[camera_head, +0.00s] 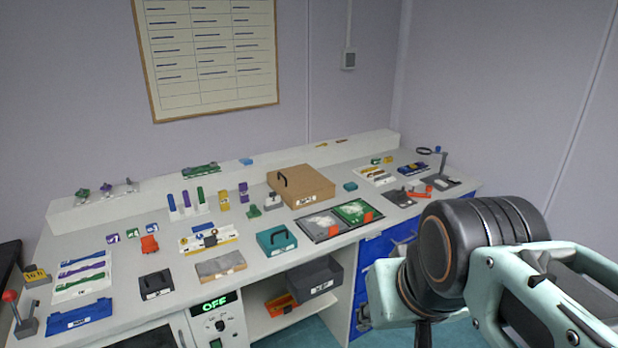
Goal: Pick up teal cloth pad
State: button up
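A small teal pad (350,186), which looks like the cloth pad, lies flat on the white bench top. It is right of the brown cardboard box and behind the green tray. It is too small to make out its weave. My gripper (500,295) is large in the lower right foreground, with mint-green links and a dark round joint. It is in front of and to the right of the bench, well apart from the pad. Its fingertips are cut off or hidden, so I cannot see whether it is open. Nothing held shows.
A brown box (301,186) stands left of the pad. A green tray (357,211) and a grey tray (322,226) lie in front of it. A teal handled case (277,240) is nearer the front edge. A magnifier stand (436,161) is at the right. Blue drawers (376,248) are below.

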aim_at(350, 187)
jog(key=i+l+u, duration=0.2)
jog(key=u, duration=0.15)
jog(key=i+l+u, duration=0.15)
jog(key=u, duration=0.2)
jog(key=i+l+u, duration=0.15)
jog(key=l, duration=0.25)
jog(key=i+l+u, duration=0.15)
jog(key=l, duration=0.25)
jog(key=i+l, duration=0.15)
jog(key=l, duration=0.3)
jog(key=i+l+u, duration=0.1)
jog(key=l, duration=0.35)
jog(key=i+l, duration=0.15)
jog(key=l, duration=0.3)
jog(key=i+l+u, duration=0.1)
jog(key=l, duration=0.4)
jog(key=i+l, duration=0.15)
jog(key=l, duration=0.8)
jog(key=i+l, duration=0.2)
jog(key=l, duration=0.15)
